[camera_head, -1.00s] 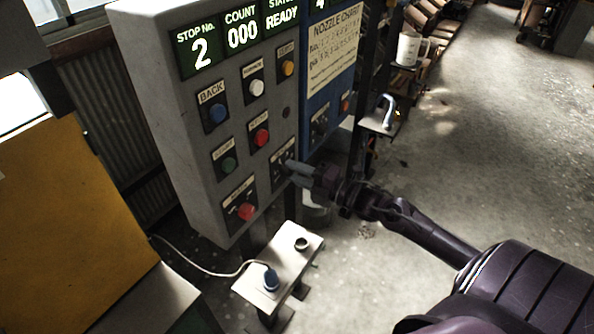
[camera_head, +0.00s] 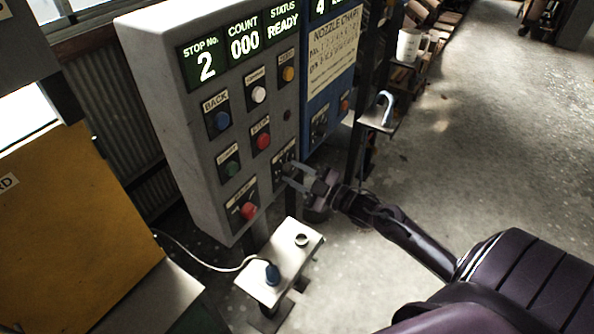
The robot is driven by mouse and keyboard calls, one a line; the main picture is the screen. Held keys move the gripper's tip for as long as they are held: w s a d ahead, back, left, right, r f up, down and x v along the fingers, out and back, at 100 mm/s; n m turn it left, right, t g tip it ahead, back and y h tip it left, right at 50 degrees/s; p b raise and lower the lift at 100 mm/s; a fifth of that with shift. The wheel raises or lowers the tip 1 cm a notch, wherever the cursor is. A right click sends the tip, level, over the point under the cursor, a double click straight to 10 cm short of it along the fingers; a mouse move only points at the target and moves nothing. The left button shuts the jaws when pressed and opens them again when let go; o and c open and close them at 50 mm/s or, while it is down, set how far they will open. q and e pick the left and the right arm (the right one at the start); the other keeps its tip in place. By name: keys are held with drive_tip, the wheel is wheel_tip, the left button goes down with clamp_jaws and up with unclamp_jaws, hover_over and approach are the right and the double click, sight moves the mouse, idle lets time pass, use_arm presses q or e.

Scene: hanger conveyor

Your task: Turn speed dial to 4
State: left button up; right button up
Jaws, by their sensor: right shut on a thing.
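The grey control panel (camera_head: 180,110) stands at centre left, with a lit display reading STOP No. 2, COUNT 000, STATUS READY. The speed dial (camera_head: 284,157) is the black plate at the panel's lower right; its label is too small to read. My right gripper (camera_head: 287,173) reaches in from the right and is shut on the dial's knob. The fingers hide most of the knob, so I cannot tell which number it points to. My left gripper is not in view.
A blue panel (camera_head: 318,100) adjoins at the right. A small white stand (camera_head: 283,262) is below. Open floor lies to the right.

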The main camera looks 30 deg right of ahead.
drive_tip(key=shift+m, duration=0.8)
drive_tip(key=o, duration=1)
drive_tip(key=shift+c, duration=0.2)
drive_tip(key=shift+s+d+f, duration=0.1)
drive_tip(key=shift+s+f, duration=0.1)
drive_tip(key=shift+s, duration=0.1)
drive_tip(key=b+v, duration=0.2)
drive_tip(key=v, duration=0.5)
